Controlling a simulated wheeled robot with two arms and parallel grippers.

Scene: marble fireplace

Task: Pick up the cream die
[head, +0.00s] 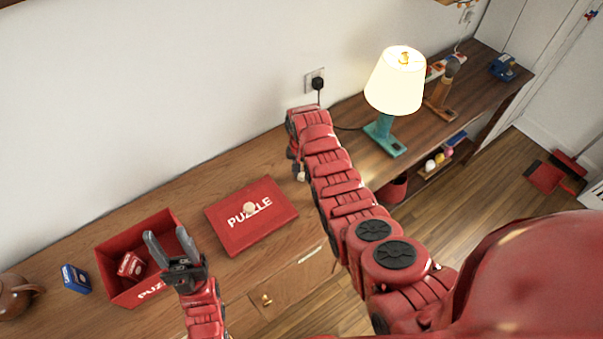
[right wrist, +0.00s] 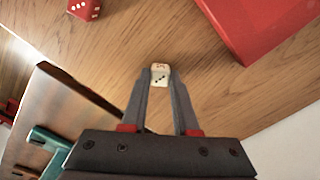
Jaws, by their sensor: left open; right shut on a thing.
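The cream die (right wrist: 160,75) with dark pips sits between the fingertips of my right gripper (right wrist: 160,84) in the right wrist view. That gripper is shut on it, over the wooden cabinet top. In the head view my right forearm hides most of this gripper, and a small pale bit of the die (head: 301,174) shows beside it. I cannot tell whether the die touches the wood. My left gripper (head: 170,246) is open and empty, above the open red puzzle box at the left.
A red die (right wrist: 84,8) lies on the wood nearby. The red puzzle lid (head: 232,232) bears a small pale round thing. The open red box (head: 110,262) holds a red-and-white pack. A blue pack (head: 75,278), brown pot (head: 14,298) and lit lamp (head: 395,82) stand on the cabinet.

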